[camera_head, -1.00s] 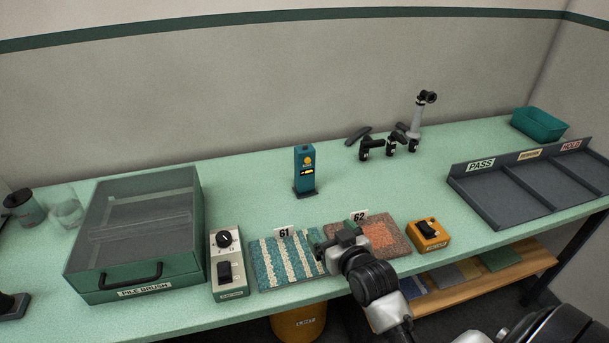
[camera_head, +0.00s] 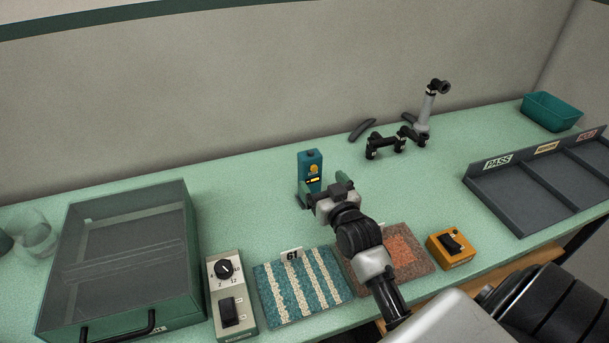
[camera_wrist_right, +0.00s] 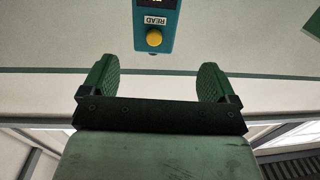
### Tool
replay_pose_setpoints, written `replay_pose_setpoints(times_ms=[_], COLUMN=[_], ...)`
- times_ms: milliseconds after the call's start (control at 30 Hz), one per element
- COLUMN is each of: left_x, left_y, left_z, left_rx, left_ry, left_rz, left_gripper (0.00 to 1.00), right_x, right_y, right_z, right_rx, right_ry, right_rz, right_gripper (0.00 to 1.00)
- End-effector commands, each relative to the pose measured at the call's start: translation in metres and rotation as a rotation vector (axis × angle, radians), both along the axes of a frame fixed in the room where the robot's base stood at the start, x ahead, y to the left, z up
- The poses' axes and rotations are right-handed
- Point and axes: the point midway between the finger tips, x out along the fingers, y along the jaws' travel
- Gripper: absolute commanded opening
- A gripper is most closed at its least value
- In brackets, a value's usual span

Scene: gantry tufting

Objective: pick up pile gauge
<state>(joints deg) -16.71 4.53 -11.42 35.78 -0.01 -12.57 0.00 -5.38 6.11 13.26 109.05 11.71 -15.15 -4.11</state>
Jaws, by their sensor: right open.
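The pile gauge, a teal upright block with a small lit display and a yellow button, stands on the green bench in the head view (camera_head: 311,166). In the right wrist view the gauge (camera_wrist_right: 155,22) shows at the top centre, with a READ label above its yellow button, beyond the fingertips. My right gripper (camera_head: 327,184) is open and empty, close in front of the gauge, hiding some of its lower part. Its two green-padded fingers show apart in the wrist view (camera_wrist_right: 157,82). My left gripper is not in view.
A lidded brush case (camera_head: 125,262) and a control box (camera_head: 231,295) stand left. Tufted samples (camera_head: 302,287) lie below my right arm, beside a yellow switch box (camera_head: 451,249). Black tools (camera_head: 395,142) lie behind right; a sorting tray (camera_head: 520,195) is at right.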

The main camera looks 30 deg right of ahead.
Motion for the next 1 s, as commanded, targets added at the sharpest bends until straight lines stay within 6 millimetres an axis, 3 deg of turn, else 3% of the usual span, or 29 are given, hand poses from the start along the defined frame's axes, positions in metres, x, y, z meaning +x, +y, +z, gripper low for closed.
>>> replay_pose_setpoints(times_ms=[200, 367, 733, 1000], left_x=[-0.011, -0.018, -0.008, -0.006], left_y=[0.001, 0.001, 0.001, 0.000], left_z=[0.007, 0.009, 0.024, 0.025], left_rx=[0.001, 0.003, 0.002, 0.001], left_ry=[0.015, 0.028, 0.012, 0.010], left_rz=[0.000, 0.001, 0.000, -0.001], left_gripper=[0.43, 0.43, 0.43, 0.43], right_x=[0.036, 0.048, 0.090, 0.098], right_y=[-0.007, -0.009, -0.024, -0.025], right_z=[0.003, 0.001, 0.000, -0.002], right_rx=[0.000, -0.001, -0.001, -0.001], right_ry=[-0.002, -0.001, -0.002, -0.001], right_rz=[0.000, 0.000, 0.000, 0.001], right_gripper=[0.89, 0.89, 0.89, 0.89])
